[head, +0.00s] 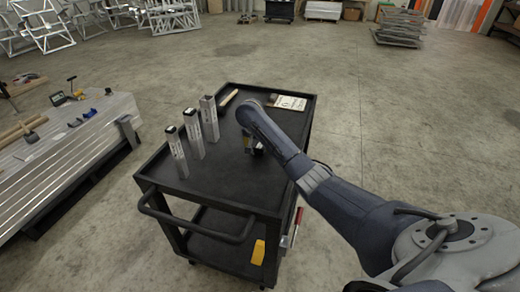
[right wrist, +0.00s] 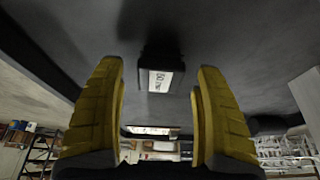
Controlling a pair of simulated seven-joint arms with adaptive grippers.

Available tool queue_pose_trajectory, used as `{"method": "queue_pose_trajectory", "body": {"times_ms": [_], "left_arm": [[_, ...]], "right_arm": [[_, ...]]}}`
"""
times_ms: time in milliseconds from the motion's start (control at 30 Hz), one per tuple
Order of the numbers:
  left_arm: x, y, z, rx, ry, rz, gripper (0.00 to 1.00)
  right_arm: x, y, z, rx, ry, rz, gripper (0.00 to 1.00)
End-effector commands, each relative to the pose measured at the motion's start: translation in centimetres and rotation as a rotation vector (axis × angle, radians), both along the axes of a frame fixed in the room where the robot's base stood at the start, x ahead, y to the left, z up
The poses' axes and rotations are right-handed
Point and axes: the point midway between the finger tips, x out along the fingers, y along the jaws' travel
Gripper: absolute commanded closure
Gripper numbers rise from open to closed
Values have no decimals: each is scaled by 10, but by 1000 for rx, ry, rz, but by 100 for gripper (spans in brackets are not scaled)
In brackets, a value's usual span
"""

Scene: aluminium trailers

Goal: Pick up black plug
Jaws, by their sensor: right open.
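A small black block with a white label, which looks like the black plug (right wrist: 164,74), sits on the dark cart surface in the right wrist view. It lies between and just beyond the tips of my right gripper (right wrist: 159,68). The two yellow fingers are wide apart, with a gap on each side of the block. In the head view my right gripper (head: 253,148) is low over the cart top, mostly hidden behind my own arm. The plug cannot be made out there. My left gripper is not in view.
Three upright square aluminium tubes (head: 193,134) stand on the black cart (head: 222,190) left of my right gripper. A wooden-handled item (head: 229,97) and a white card (head: 288,102) lie at the cart's back. The cart's front top is clear. Aluminium profiles (head: 70,150) are stacked at left.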

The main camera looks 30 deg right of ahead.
Motion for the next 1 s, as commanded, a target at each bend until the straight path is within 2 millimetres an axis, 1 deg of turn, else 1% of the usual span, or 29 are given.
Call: {"method": "queue_pose_trajectory", "body": {"times_ms": [167,400,433,933,1000], "left_arm": [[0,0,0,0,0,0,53],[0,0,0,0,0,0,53],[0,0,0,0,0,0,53],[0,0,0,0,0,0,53],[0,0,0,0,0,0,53]], "right_arm": [[2,-4,-8,-1,0,0,29],[2,-4,-9,-1,-1,0,29],[2,-4,-9,-1,-1,0,28],[2,-4,-9,0,0,0,86],[2,-4,-9,0,0,0,86]]}}
